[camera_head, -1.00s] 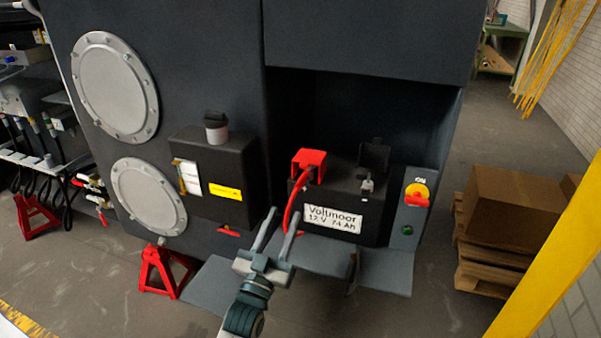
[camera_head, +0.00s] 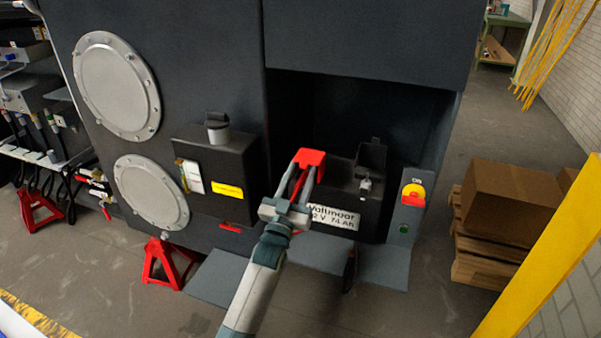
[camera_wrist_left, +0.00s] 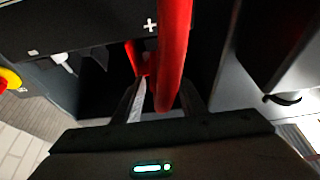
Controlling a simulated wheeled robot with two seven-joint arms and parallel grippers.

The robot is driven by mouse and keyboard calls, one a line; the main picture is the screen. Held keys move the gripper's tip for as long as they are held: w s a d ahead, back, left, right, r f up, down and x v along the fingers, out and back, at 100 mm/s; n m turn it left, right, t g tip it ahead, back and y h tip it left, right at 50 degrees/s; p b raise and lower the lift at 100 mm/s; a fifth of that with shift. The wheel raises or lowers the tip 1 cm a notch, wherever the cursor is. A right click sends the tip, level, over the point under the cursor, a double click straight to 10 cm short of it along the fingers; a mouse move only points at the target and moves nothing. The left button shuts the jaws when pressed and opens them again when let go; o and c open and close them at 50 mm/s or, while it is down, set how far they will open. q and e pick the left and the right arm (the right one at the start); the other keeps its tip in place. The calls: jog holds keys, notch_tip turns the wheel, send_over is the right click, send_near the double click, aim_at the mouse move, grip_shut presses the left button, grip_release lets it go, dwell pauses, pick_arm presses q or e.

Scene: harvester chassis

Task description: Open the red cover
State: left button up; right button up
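The red cover (camera_head: 310,157) sits on the left top of the black battery, which has a white Voltmoor label (camera_head: 333,217). It looks lowered over the terminal. My left gripper (camera_head: 299,172) is in front of the battery, its fingers spread and pointing up at the cover. They partly hide the cover and the red cable below it. In the left wrist view, the fingers (camera_wrist_left: 165,100) stand apart with a red part (camera_wrist_left: 175,45) between them; I cannot tell whether it is cable or cover, or whether they touch it. My right gripper is not in view.
A raised black cover (camera_head: 371,157) stands on the battery's right side. A panel with a red and yellow switch (camera_head: 413,194) is farther right. A black box with a cup-like cap (camera_head: 217,126) is on the left. The dark bay wall surrounds the battery.

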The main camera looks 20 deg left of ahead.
pick_arm(q)
grip_shut()
